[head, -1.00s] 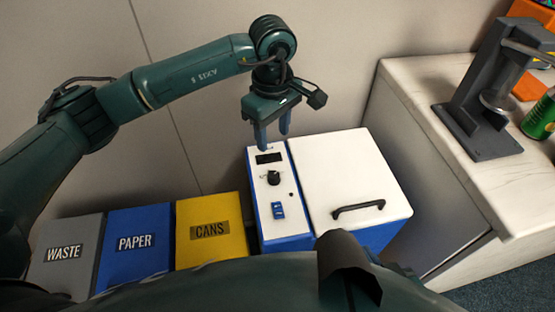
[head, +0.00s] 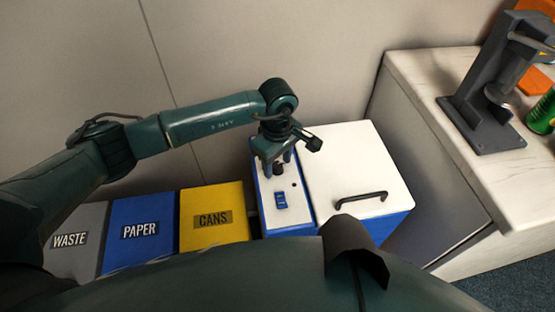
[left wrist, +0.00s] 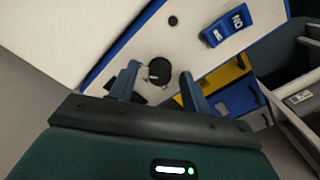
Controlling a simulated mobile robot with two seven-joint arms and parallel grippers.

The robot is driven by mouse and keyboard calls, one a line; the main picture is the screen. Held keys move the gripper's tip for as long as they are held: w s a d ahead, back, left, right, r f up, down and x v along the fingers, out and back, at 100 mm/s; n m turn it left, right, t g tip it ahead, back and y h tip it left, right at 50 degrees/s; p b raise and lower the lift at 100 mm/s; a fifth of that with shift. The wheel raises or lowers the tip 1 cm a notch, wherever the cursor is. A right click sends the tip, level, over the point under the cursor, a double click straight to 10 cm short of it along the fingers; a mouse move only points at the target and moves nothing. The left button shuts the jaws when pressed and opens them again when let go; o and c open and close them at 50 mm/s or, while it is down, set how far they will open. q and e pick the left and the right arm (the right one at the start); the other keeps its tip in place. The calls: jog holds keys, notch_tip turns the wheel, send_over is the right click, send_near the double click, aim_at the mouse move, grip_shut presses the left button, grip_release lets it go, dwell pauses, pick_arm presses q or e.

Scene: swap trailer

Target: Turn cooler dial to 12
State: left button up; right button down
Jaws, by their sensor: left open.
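The cooler (head: 357,165) is a white-topped box with blue sides and a black handle, standing by the wall. Its narrow white control panel (head: 296,215) carries a black round dial (head: 278,169) and a blue switch (head: 281,200). In the left wrist view the dial (left wrist: 159,71) shows a light pointer mark, and the switch (left wrist: 226,25) reads "ON". My left gripper (head: 277,166) points down over the panel. Its open fingers (left wrist: 163,85) stand on either side of the dial, apart from it in the wrist view. The display is hidden behind the gripper in the head view. My right gripper is not seen.
Three bins marked WASTE (head: 75,239), PAPER (head: 138,232) and CANS (head: 213,218) stand left of the cooler. A pale counter (head: 420,85) on the right holds a grey stand (head: 485,110) and a green can (head: 543,112). A plain wall rises behind.

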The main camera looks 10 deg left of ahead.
pick_arm(q)
jog(key=shift+c, duration=0.2)
jog(key=c, duration=0.9)
jog(key=shift+c, duration=0.2)
